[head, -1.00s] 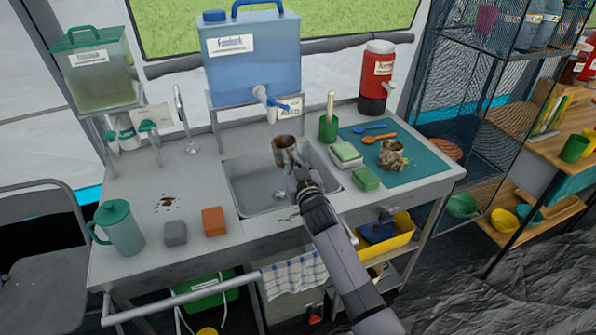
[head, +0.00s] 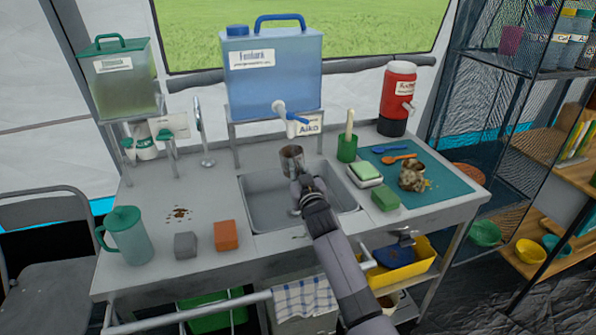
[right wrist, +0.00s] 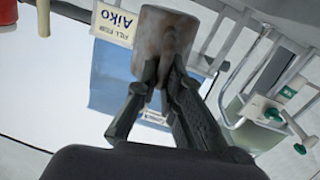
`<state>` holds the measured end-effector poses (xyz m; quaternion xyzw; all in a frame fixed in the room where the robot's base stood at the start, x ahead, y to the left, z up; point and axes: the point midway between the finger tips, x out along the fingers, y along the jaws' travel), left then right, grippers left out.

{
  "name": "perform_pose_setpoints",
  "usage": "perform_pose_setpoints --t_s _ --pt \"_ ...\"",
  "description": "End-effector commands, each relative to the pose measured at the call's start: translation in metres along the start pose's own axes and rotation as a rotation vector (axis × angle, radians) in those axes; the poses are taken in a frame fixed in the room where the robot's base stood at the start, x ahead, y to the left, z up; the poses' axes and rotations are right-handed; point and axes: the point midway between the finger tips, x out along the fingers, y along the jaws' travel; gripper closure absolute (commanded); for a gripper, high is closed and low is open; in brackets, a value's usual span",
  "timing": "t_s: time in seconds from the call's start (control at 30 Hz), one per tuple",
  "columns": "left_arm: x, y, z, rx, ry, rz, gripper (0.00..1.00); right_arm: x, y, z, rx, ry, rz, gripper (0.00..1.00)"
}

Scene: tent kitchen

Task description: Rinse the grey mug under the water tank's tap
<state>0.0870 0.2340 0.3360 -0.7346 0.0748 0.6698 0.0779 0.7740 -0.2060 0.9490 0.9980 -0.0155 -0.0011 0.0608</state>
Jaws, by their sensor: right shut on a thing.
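The grey mug (head: 291,160) is in my right gripper (head: 297,184), which is shut on it. The mug is roughly upright over the back part of the sink basin (head: 262,190), with brown staining on its outside. It also shows in the right wrist view (right wrist: 165,45), between the fingertips (right wrist: 160,78). The blue water tank (head: 275,75) stands on a rack behind the sink. Its tap (head: 290,116), with a blue lever, is just above the mug, apart from it. I see no clear water stream. My left gripper is out of view.
A second, dirt-covered mug (head: 412,177) stands on the teal mat (head: 450,184) at right. A green sponge (head: 385,199) and a green brush holder (head: 347,148) are right of the sink. A teal jug (head: 127,236), grey block (head: 186,245) and orange block (head: 226,235) stand left.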

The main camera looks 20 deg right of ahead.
Motion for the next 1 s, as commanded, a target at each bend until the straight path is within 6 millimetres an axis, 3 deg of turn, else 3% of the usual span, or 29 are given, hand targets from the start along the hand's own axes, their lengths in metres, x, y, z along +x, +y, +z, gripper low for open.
perform_pose_setpoints --t_s 1.0 --pt "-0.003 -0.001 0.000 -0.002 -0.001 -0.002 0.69 0.003 0.009 0.001 0.001 0.002 0.000 1.00"
